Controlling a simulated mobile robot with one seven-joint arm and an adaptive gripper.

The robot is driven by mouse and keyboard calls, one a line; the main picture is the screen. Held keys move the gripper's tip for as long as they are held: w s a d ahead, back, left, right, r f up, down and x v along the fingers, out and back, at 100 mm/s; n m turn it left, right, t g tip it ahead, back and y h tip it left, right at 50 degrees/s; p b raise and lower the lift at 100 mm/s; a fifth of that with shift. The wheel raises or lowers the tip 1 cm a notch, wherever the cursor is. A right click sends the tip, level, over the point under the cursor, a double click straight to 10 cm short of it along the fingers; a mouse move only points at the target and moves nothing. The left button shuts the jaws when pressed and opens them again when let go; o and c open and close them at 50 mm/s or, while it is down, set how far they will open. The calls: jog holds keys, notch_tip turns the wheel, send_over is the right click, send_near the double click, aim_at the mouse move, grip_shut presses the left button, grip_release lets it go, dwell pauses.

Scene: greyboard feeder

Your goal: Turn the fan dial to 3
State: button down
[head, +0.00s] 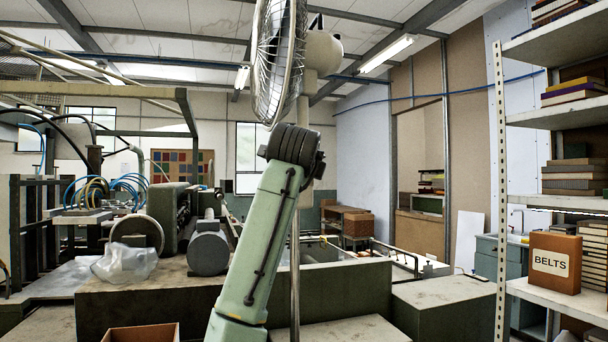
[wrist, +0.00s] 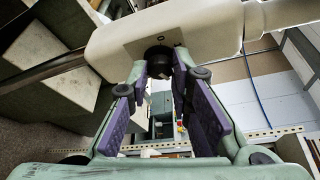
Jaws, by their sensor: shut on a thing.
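The fan shows in the head view with its wire cage (head: 276,62) edge-on and its cream motor housing (head: 323,52) to the right, on a thin pole. In the wrist view the cream housing (wrist: 215,28) spans the top. In the head view my green arm reaches up to the fan, and I cannot make out the gripper or dial.
A shelf unit (head: 499,180) with books and a box marked BELTS (head: 554,263) stands at the right. Machinery with a grey motor (head: 208,252) and a clear plastic bag (head: 125,263) is at the left. Low grey blocks (head: 445,300) stand around the fan pole.

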dwell(0.4)
jog(key=c, duration=1.4)
grip_release()
jog(key=shift+c, duration=0.2)
jog(key=shift+s, duration=0.1)
jog(key=s+r, duration=0.2)
jog(key=s, duration=0.9)
jog(key=shift+s+a, duration=0.3)
jog(key=shift+s, duration=0.05)
jog(key=shift+f, duration=0.1)
